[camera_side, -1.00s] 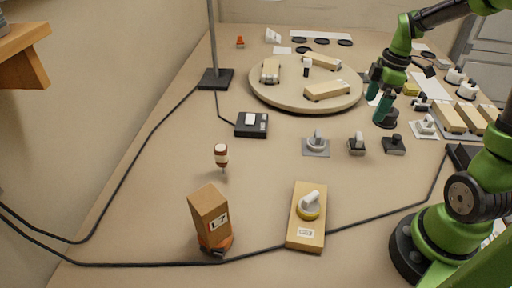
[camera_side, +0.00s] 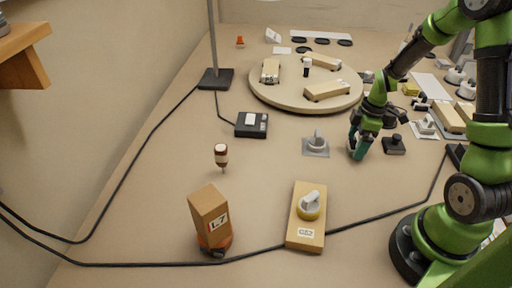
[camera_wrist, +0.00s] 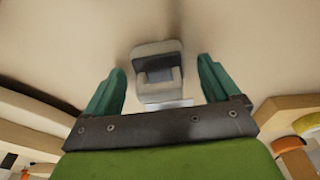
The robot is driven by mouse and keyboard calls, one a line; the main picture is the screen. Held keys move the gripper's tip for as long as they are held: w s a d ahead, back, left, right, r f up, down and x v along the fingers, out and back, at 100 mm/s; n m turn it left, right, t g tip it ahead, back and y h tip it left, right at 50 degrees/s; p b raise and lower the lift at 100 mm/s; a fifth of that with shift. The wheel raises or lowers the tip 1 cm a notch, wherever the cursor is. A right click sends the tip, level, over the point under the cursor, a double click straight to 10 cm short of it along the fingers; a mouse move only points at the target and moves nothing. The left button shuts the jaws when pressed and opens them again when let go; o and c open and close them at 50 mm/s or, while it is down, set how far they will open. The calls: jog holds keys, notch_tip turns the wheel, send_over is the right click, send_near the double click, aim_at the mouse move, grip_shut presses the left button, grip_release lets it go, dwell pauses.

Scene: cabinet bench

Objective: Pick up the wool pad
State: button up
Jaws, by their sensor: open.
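My gripper (camera_side: 357,147) is low over the bench, fingers pointing down and apart. In the wrist view a pale block with a grey recessed middle (camera_wrist: 158,70) lies between the two green fingers, with gaps on both sides. In the side view my gripper hides the spot of a small white-knobbed piece with a dark base. No label marks the wool pad, so I cannot tell for sure that this piece is it.
A knobbed piece on a grey plate (camera_side: 316,145) stands just left of my gripper, and a black knobbed piece (camera_side: 394,145) just right. A round turntable (camera_side: 275,100) with blocks is behind. A cable (camera_side: 385,217) crosses the front. The bench's left-middle is mostly clear.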

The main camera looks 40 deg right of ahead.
jog(key=c, duration=1.1)
jog(key=shift+c, duration=0.2)
